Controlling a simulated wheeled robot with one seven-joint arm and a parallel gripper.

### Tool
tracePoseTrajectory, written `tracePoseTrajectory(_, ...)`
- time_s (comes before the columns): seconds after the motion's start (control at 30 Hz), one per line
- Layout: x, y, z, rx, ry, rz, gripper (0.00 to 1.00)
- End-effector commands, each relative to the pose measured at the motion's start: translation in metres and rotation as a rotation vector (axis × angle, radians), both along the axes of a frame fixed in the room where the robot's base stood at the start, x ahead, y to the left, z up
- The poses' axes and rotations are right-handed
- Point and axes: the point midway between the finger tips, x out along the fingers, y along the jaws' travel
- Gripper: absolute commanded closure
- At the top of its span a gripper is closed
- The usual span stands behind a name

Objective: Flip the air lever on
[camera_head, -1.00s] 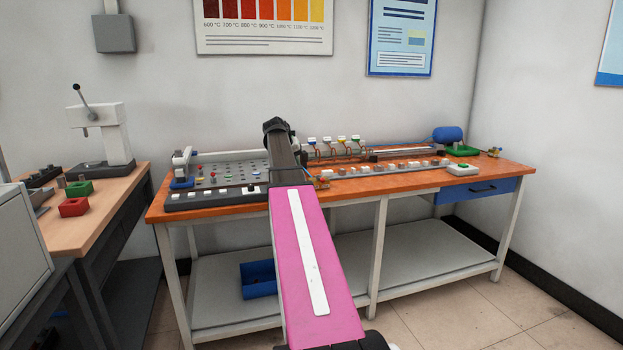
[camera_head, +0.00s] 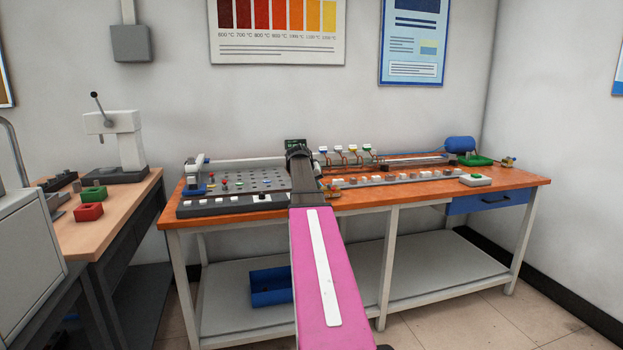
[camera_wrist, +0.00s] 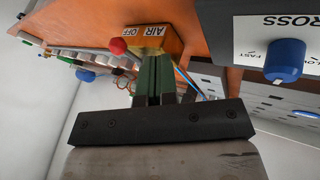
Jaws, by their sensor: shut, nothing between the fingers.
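The lettering appears turned in this view. My gripper (camera_wrist: 153,58) has its green fingers together with nothing between them. Its fingertips are close to the yellow block, with the red knob just to their left. I cannot tell whether they touch.
A blue knob (camera_wrist: 285,60) on a panel marked CROSS is at the wrist view's right. Along the bench are a pegged plate (camera_head: 250,180), a row of blocks (camera_head: 400,178) and a blue tank (camera_head: 460,144). A wooden side table (camera_head: 110,225) stands at left.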

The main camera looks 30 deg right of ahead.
Motion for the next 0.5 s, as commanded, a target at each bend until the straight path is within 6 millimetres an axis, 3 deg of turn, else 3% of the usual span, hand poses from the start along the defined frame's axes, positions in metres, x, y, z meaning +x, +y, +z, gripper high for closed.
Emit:
tracePoseTrajectory(0.03, 0.002, -0.006, -0.009, 0.002, 0.002, -0.001, 1.0)
tracePoseTrajectory(0.2, -0.008, -0.028, -0.01, 0.0, 0.001, -0.002, 1.0)
tracePoseTrajectory(0.5, -0.014, -0.041, -0.011, 0.0, 0.001, 0.001, 1.0)
